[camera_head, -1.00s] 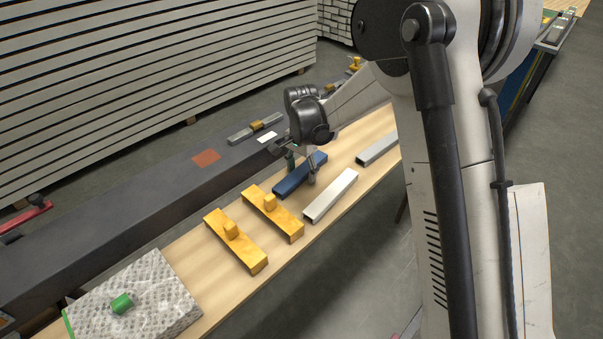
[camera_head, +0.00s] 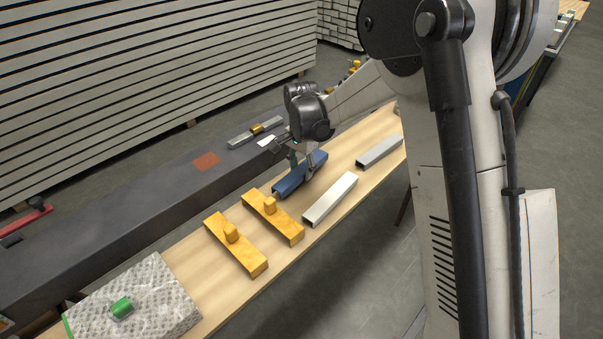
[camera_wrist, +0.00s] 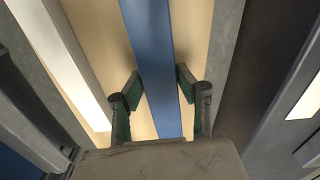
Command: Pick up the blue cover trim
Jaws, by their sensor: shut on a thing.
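The blue cover trim (camera_head: 290,181) is a long narrow bar at the wooden table's far edge, left of the white trim in the head view. In the wrist view the blue cover trim (camera_wrist: 150,50) runs lengthwise between the fingers. My gripper (camera_head: 302,168) is over the trim with a finger on each side. In the wrist view my gripper (camera_wrist: 160,88) has its green-padded fingers shut on the trim's two long sides. In the head view the trim looks slightly raised, but I cannot tell for certain whether it is clear of the table.
A white trim (camera_head: 330,199) and a grey trim (camera_head: 380,151) lie to the right on the wooden table (camera_head: 215,290). Two yellow pieces with knobs (camera_head: 236,245) (camera_head: 273,217) lie to the left. A dark beam (camera_head: 120,205) runs along the far side. A patterned slab (camera_head: 150,300) sits near left.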

